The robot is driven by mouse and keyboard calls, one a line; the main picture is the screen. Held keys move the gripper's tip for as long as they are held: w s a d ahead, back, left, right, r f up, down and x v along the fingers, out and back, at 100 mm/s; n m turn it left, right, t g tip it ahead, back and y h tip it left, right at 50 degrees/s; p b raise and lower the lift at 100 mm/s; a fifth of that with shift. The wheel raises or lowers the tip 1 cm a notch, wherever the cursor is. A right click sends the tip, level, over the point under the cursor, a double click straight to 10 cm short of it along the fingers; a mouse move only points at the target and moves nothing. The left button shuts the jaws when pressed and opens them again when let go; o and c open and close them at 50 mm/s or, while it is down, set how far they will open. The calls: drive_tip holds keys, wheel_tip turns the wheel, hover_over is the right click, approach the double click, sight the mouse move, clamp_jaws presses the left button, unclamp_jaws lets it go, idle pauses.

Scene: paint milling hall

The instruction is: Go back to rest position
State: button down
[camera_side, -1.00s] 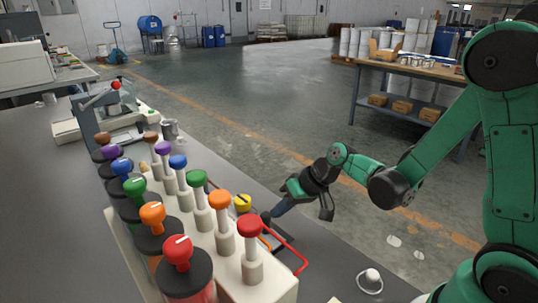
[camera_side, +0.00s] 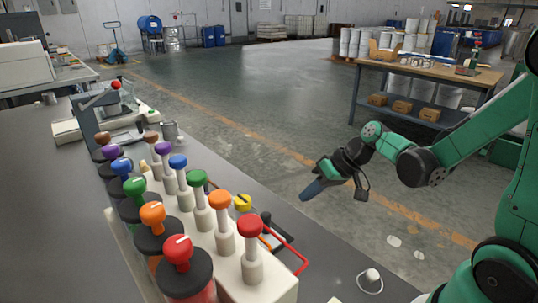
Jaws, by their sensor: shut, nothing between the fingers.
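My gripper (camera_side: 308,192) is at the end of my green and black arm, right of the dispensing machine and raised above the table's right edge, with the hall floor behind it. Its blue-grey fingers point down to the left. They are shut with nothing between them and touch nothing.
The paint dispenser (camera_side: 275,291) with several coloured knobs fills the left foreground. A white domed piece (camera_side: 370,280) sits near the table's front edge. A wooden workbench (camera_side: 430,72) stands behind.

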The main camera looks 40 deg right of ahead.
drive_tip(key=v, duration=0.6)
drive_tip(key=s+a+r+n+t+h, duration=0.1)
drive_tip(key=s+a+h, duration=0.1)
drive_tip(key=a+h, duration=0.2)
drive_tip(key=a, duration=0.3)
drive_tip(key=shift+r+n, duration=0.4)
idle(0.4)
